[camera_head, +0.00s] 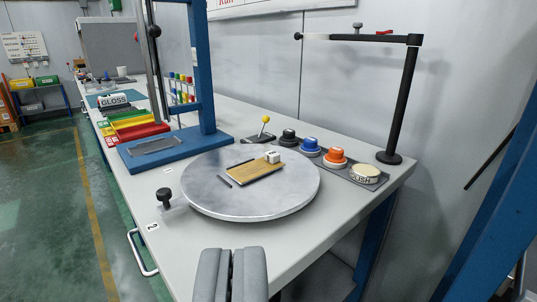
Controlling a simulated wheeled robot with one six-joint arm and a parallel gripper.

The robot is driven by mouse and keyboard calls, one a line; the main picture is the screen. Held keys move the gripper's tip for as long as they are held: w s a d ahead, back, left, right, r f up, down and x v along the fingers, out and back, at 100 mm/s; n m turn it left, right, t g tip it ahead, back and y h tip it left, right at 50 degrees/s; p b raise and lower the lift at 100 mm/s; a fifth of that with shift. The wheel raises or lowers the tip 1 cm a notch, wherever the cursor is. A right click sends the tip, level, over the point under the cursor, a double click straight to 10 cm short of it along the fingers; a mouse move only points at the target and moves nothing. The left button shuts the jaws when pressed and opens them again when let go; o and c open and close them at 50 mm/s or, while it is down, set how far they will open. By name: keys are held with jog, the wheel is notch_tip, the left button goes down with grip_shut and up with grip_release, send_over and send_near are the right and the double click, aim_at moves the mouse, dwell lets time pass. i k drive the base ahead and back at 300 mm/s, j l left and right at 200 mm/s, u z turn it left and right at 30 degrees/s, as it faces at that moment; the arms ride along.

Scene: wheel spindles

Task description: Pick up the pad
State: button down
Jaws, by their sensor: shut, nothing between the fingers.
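My gripper (232,252) shows at the bottom centre, its two grey fingers together and empty, in front of the round grey turntable (215,200). Several round, knob-like pads stand in a row on a dark tray right of the turntable: a black one (288,138), a blue one (310,147), an orange one (335,159) and a cream one (366,174) with dark lettering. I cannot tell which one the task means. My gripper is apart from all of them, nearer the table's front edge.
A wooden board (252,174) with a small white block (272,156) lies on the turntable. A blue-based column stand (160,150) rises behind left. A black post with a horizontal arm (402,105) stands at the right. A yellow-knobbed lever (265,121) is near the black pad.

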aim_at(289, 139)
jog(key=i+j+z, duration=0.2)
jog(key=j, duration=0.2)
jog(key=i+j+z, duration=0.15)
jog(key=j, duration=0.3)
jog(key=j+z, duration=0.2)
jog(key=j, duration=0.2)
jog(key=i+j+z, duration=0.15)
jog(key=j, duration=0.35)
jog(key=i+j+z, duration=0.25)
jog(key=j, duration=0.25)
jog(key=i+j+z, duration=0.1)
jog(key=j, duration=0.2)
jog(key=i, duration=0.2)
